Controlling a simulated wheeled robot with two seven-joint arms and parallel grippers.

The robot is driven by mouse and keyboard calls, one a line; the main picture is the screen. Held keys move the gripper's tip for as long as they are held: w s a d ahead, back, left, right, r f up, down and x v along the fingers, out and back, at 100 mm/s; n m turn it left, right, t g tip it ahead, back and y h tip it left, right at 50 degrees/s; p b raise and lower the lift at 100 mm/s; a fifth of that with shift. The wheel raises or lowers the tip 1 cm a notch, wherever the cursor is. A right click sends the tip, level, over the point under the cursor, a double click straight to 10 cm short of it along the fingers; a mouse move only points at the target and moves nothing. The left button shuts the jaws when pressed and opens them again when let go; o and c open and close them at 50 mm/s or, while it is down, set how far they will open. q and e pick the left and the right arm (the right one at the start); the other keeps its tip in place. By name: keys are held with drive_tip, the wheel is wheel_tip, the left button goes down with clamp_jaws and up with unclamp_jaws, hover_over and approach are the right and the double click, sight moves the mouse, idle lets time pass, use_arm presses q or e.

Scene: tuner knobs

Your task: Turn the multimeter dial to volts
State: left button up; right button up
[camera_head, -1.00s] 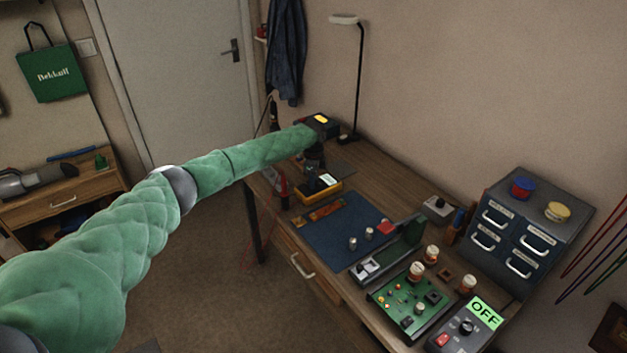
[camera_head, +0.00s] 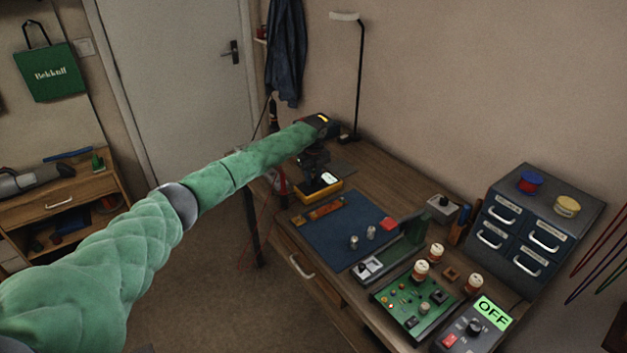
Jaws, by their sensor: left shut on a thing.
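The multimeter (camera_head: 333,190) is a yellow-edged dark box with a small lit display, lying on the far left part of the desk. What the display reads is too small to tell. My left arm reaches in from the left, and my left gripper (camera_head: 314,175) points down at the multimeter, beside the display. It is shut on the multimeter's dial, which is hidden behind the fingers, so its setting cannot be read. My right gripper is not in view.
A blue mat (camera_head: 335,235) with small metal knobs lies right of the multimeter. Nearer are a green circuit board (camera_head: 408,305) and a grey box with a lit OFF sign (camera_head: 491,312). A drawer cabinet (camera_head: 515,235) and a lamp (camera_head: 358,80) stand along the wall.

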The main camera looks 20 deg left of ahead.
sight(314, 179)
use_arm(q)
drive_tip(key=shift+m, duration=1)
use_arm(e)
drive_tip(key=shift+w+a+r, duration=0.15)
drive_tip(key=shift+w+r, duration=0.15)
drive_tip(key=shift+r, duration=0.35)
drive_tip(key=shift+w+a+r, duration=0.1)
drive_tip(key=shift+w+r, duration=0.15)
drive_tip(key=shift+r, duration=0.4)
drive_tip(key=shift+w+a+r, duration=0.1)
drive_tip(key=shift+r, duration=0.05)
use_arm(q)
drive_tip(key=o, duration=1)
drive_tip(key=shift+b, duration=0.3)
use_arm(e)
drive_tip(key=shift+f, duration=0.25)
use_arm(q)
drive_tip(key=shift+r, duration=0.2)
wheel_tip(314, 179, up, 7)
drive_tip(key=shift+r+b, duration=0.2)
drive_tip(key=shift+b, duration=0.95)
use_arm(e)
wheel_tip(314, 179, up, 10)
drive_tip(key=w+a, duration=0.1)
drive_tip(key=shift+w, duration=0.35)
